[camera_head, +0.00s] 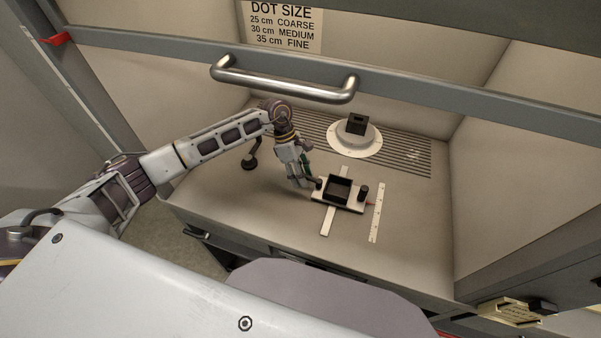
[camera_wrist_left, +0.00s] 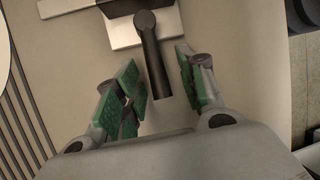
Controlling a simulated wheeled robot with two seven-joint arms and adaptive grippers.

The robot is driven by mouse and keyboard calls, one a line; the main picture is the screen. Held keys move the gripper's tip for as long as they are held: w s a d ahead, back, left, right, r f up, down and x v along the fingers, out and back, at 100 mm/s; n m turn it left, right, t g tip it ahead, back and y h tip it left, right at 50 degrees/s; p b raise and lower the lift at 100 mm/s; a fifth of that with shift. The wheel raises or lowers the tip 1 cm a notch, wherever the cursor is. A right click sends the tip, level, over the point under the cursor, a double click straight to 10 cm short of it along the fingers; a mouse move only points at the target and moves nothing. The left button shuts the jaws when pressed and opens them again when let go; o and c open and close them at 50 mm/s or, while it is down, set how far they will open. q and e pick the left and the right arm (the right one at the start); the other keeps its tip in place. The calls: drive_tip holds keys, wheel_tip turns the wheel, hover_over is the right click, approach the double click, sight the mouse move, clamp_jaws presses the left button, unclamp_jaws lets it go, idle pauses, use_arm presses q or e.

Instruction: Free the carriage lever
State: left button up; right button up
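The carriage (camera_head: 351,206) is a light plate bearing a black square open box (camera_head: 338,189), set on a pale rail (camera_head: 327,222) on the bench. The black lever (camera_wrist_left: 152,55) shows in the left wrist view, reaching from a round pivot on the plate toward my palm. My left gripper (camera_head: 303,180) is at the carriage's left end. In the left wrist view its green-padded fingers (camera_wrist_left: 158,62) are open, one on each side of the lever. The left finger is close to the lever; contact cannot be told. In the head view the gripper largely hides the lever.
A white ruler (camera_head: 377,213) lies right of the carriage. Behind stands a round white base (camera_head: 354,147) with a black block (camera_head: 357,124), by a slotted grille (camera_head: 415,152). A raised sash with a metal handle (camera_head: 285,82) crosses above.

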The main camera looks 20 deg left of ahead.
use_arm(q)
clamp_jaws()
drive_tip(key=shift+s, duration=0.15)
drive_tip(key=shift+s+d+n+t+p, duration=0.1)
drive_tip(key=shift+s+n+t+p, duration=0.3)
drive_tip(key=shift+n, duration=0.5)
drive_tip(key=shift+s+d+n+t+p, duration=0.1)
drive_tip(key=shift+s+n+t+p, duration=0.3)
drive_tip(key=shift+n, duration=0.5)
